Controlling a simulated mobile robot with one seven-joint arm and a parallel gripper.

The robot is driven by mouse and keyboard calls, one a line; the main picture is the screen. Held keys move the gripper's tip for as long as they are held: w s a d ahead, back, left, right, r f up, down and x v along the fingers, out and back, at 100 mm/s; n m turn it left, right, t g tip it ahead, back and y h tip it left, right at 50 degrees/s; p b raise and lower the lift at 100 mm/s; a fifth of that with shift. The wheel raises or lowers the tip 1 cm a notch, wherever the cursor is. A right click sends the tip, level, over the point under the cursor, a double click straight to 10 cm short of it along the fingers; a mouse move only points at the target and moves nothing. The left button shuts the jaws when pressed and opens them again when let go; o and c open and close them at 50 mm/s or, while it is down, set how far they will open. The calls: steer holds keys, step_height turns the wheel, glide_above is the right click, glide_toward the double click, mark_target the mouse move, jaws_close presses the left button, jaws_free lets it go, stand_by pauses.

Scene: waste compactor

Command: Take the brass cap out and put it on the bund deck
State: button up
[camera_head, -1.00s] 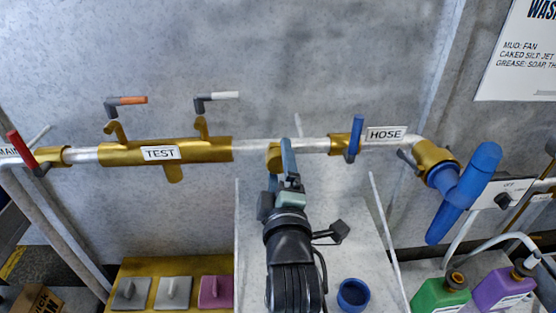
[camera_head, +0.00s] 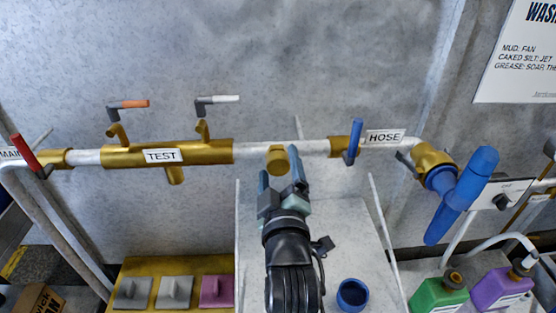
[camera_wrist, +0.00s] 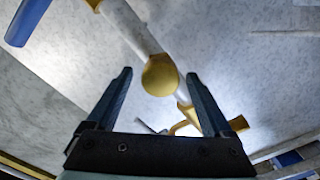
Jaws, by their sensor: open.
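The brass cap (camera_head: 277,158) sits on the pale pipe between the TEST section and the HOSE valve. It also shows as a round yellow end in the wrist view (camera_wrist: 160,77), centred between my fingers and seemingly just beyond their tips. My gripper (camera_head: 279,171) is open and empty, just below and in front of the cap, with one finger to each side. I cannot tell whether a finger touches it. The grey walled deck (camera_head: 335,235), which looks like the bund deck, lies below the pipe, partly hidden by my arm.
A blue cup (camera_head: 353,294) stands on the grey deck's right part. Thin upright walls edge that deck. The blue HOSE lever (camera_head: 353,141) is right of the cap; the brass TEST section (camera_head: 215,152) is left. A yellow tray (camera_head: 190,265) holds grey and pink blocks.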

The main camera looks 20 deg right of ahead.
steer(key=m+p, duration=0.1)
steer(key=m, duration=0.7)
steer(key=shift+p, duration=0.35)
steer(key=m+p, duration=0.1)
steer(key=m, duration=0.6)
steer(key=shift+m+p, duration=0.3)
jaws_close()
steer(key=n+b, duration=0.1)
steer(key=n, duration=0.2)
steer(key=shift+f, duration=0.15)
steer(key=shift+n, duration=1.2)
steer(key=shift+n+b, duration=0.3)
steer(key=shift+n, duration=0.7)
